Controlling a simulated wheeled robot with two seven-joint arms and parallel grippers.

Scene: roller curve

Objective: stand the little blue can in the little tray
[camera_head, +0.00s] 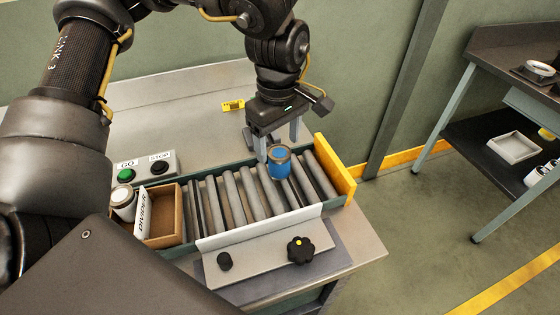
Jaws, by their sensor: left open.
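The little blue can (279,163) stands upright on the grey rollers, near the yellow end plate. My left gripper (277,147) points down, just behind and above the can. Its fingers are apart, one at the can's left and one farther back to the right; I cannot tell whether either touches the can. A small pale tray (513,148) lies empty on the dark lower shelf at the far right, well away from the gripper. My right gripper is out of the picture.
The roller track (235,197) has a yellow end plate (335,166) and a front plate with a black knob (300,250). A cardboard box (165,215), a white can (123,203) and a GO/STOP button box (146,165) are at left. Open floor separates the bench from the shelf.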

